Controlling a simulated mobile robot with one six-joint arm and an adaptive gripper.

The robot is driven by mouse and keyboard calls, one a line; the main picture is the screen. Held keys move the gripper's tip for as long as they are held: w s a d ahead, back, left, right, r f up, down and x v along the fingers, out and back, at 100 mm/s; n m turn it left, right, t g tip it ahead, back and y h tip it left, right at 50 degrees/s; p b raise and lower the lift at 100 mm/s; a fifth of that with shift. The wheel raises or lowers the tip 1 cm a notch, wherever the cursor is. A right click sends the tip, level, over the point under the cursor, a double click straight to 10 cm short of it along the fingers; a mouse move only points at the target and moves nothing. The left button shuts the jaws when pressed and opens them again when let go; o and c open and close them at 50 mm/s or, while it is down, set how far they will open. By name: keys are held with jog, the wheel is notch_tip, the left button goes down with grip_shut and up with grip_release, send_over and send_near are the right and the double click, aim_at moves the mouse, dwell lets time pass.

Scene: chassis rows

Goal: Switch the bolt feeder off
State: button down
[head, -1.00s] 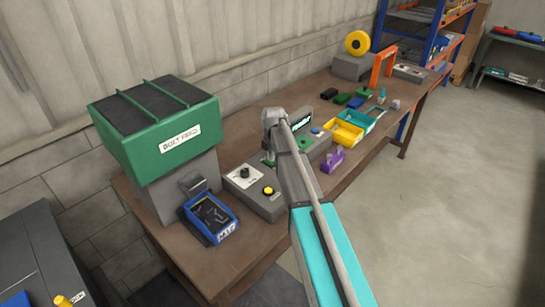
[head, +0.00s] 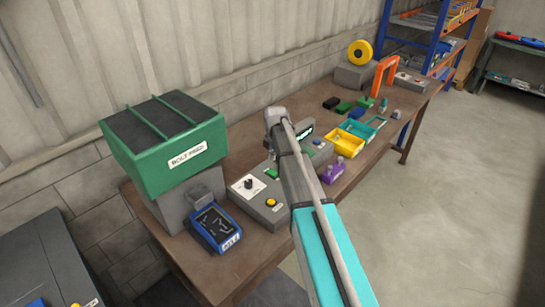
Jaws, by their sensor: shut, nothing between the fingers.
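The bolt feeder (head: 168,150) is a grey stand with a green hopper labelled BOLT FEED, at the left end of the bench. A blue bin of bolts (head: 215,228) sits at its chute. To its right is a grey control box (head: 262,214) with a dark knob on a white plate (head: 247,185), a yellow button (head: 271,202) and a green switch-like part (head: 271,174). My gripper (head: 269,158) points down at the box's back edge, shut and empty. My arm hides part of it and the box's right side. I cannot tell whether it touches anything.
Right of my arm are yellow (head: 344,142) and teal trays, a purple holder (head: 332,170) and several small coloured parts. An orange arch (head: 384,76) and a yellow disc (head: 360,51) stand farther back. The wooden bench (head: 262,244) has a clear front strip.

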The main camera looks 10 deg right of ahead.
notch_tip(320, 180, up, 8)
jog(key=p, duration=0.7)
jog(key=shift+w+a, duration=0.25)
jog(key=shift+w, duration=0.15)
jog(key=shift+s+f, duration=0.1)
jog(key=shift+f, duration=0.05)
jog(key=s+f+m+b, duration=0.2)
jog(key=s+m, duration=1)
jog(key=s, duration=0.2)
jog(key=s+a+f+m+b, duration=0.1)
jog(key=s+f+m+b, duration=0.1)
jog(key=s+m, duration=1)
jog(key=s+f, duration=0.1)
jog(key=s, duration=0.2)
jog(key=shift+a+m+g+b, duration=0.3)
jog(key=shift+m+b, duration=0.1)
